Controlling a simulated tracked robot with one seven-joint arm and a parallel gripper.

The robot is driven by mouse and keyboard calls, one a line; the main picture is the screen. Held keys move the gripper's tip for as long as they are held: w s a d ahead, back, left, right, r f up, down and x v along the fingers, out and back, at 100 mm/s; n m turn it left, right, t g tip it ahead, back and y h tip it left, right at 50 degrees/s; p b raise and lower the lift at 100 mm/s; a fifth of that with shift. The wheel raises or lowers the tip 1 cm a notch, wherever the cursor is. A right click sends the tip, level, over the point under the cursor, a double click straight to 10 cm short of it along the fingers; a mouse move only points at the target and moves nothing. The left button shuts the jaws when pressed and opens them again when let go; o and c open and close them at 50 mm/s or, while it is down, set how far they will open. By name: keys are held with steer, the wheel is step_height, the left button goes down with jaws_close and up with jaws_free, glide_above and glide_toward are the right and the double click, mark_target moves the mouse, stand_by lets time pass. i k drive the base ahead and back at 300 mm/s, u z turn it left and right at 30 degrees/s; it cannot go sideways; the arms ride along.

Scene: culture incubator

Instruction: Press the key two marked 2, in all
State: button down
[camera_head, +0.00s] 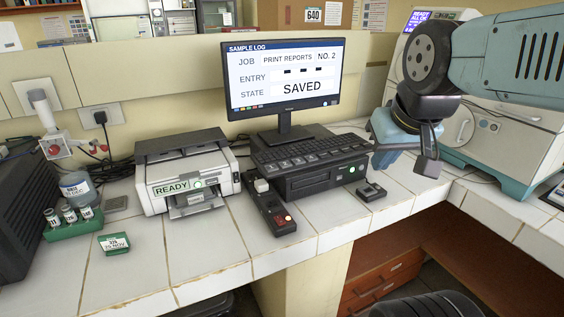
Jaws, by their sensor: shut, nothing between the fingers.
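The monitor (283,75) shows SAMPLE LOG, JOB "PRINT REPORTS NO. 2", three dark dashes at ENTRY and STATE "SAVED". Below it a dark keyboard (310,149) lies on a black box (325,178) with a green light. Its front row has several larger light-marked keys; their marks are too small to read, so I cannot tell which key is 2. My gripper (427,166) is shut and empty, right of the keyboard and apart from it, pointing down above the counter.
A white printer (183,178) reading READY stands left of the keyboard. A black control box (268,207) with a red lit button and a small black device (371,192) sit in front. Vials in a green rack (72,222) stand left. A large white-and-teal machine (500,135) stands right.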

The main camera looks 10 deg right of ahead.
mark_target(287, 164)
steer(key=z, duration=0.65)
steer(key=k, duration=1.25)
steer(key=u, duration=0.65)
steer(key=i, duration=1.05)
